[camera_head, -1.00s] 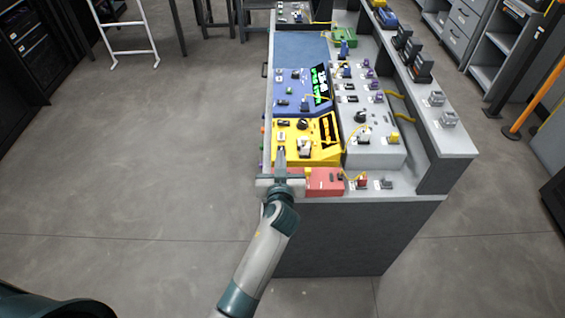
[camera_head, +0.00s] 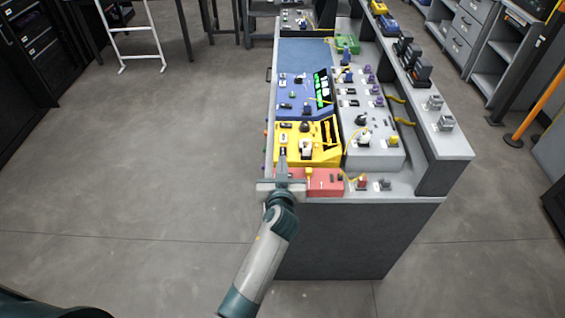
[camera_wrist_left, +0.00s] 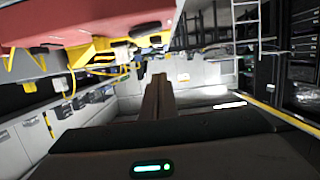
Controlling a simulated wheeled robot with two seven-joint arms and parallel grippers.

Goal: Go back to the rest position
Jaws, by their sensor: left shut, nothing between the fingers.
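My left gripper (camera_head: 283,160) reaches up from the bottom of the head view to the near left corner of the workbench (camera_head: 345,235). Its fingers are together and empty, beside the red unit (camera_head: 325,181) and the yellow unit (camera_head: 318,150); I cannot tell whether it touches them. In the left wrist view the closed fingers (camera_wrist_left: 158,95) point away from the camera, with the red unit (camera_wrist_left: 80,22) at upper left. My right gripper is not in view.
A blue unit (camera_head: 296,106) with a lit screen lies beyond the yellow one. A grey panel (camera_head: 375,150) with knobs and yellow cables is to the right, below a raised shelf (camera_head: 445,145). A white frame (camera_head: 132,55) stands far left. The floor (camera_head: 150,170) left of the bench is clear.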

